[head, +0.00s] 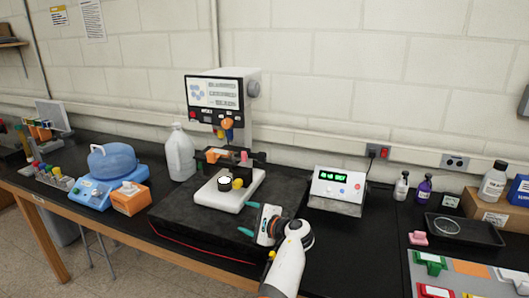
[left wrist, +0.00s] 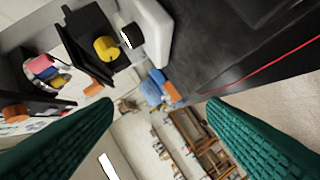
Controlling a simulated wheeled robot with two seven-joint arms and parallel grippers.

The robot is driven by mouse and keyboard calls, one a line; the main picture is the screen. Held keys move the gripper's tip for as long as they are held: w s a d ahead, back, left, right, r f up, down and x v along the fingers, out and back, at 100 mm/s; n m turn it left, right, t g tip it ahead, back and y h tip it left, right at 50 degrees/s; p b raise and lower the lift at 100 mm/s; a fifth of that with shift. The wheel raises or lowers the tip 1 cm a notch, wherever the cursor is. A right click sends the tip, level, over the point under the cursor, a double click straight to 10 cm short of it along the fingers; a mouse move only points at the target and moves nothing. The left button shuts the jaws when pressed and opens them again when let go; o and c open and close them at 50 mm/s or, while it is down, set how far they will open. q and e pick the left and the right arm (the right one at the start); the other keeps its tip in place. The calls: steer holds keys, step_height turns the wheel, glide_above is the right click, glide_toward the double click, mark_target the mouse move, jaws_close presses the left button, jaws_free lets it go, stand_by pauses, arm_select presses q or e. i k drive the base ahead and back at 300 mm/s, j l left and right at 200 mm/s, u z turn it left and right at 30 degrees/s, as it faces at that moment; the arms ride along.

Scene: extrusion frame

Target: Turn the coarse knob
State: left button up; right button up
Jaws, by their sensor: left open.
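A microscope-like device with a white base (head: 240,199) stands on the dark mat. Its side carries a yellow knob (head: 237,183) and a black knob with a white face (head: 224,183). In the left wrist view the yellow knob (left wrist: 105,48) and the white-faced knob (left wrist: 128,36) sit side by side at the upper left. No label shows which is the coarse knob. My left gripper (head: 248,218) is open and empty, in front of the device and apart from both knobs. Its teal fingers (left wrist: 160,104) are spread wide. My right gripper is out of view.
A monitor unit (head: 215,93) stands behind the device. A white jug (head: 180,155), an orange box (head: 130,199) and a blue bath (head: 104,185) are to the left. A box with a green display (head: 337,186) stands to the right, with bottles and a black tray (head: 465,229) beyond.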

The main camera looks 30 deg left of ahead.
mark_target(262, 156)
steer(key=i+j, duration=0.15)
steer(key=i, duration=0.25)
steer(key=i+j, duration=0.1)
steer(key=i, duration=0.25)
steer(key=i+j, duration=0.15)
steer(key=i, duration=0.25)
steer(key=j, duration=0.95)
